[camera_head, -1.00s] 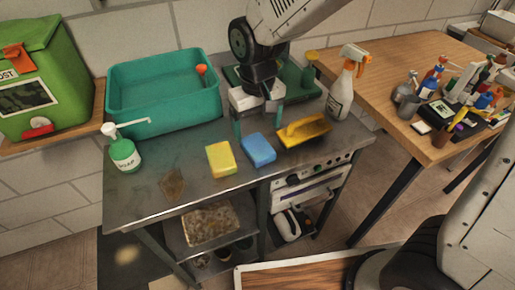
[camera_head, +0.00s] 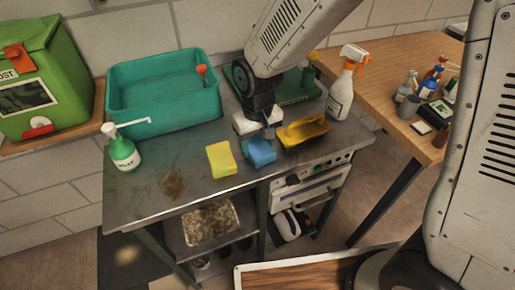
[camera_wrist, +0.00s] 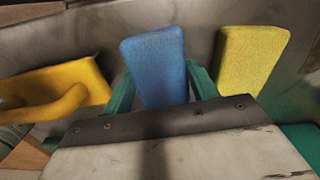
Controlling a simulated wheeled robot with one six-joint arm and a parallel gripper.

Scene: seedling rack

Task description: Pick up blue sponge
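The blue sponge (camera_head: 261,153) lies on the metal counter (camera_head: 150,205), between the yellow sponge (camera_head: 221,159) and the yellow brush (camera_head: 304,130). My gripper (camera_head: 258,140) is down over its back part. In the wrist view the blue sponge (camera_wrist: 157,66) stands between the two green fingers of my gripper (camera_wrist: 161,85), one on each side. The fingers are apart, with very little gap to the sponge; I cannot tell whether they touch it. The yellow sponge (camera_wrist: 250,58) is just outside the right finger there.
A teal basin (camera_head: 165,110) and a soap bottle (camera_head: 123,152) stand on the counter's left side. A spray bottle (camera_head: 342,92) stands at the back right. In the wrist view the yellow brush (camera_wrist: 60,88) is close to the left finger. The counter's front left is mostly clear.

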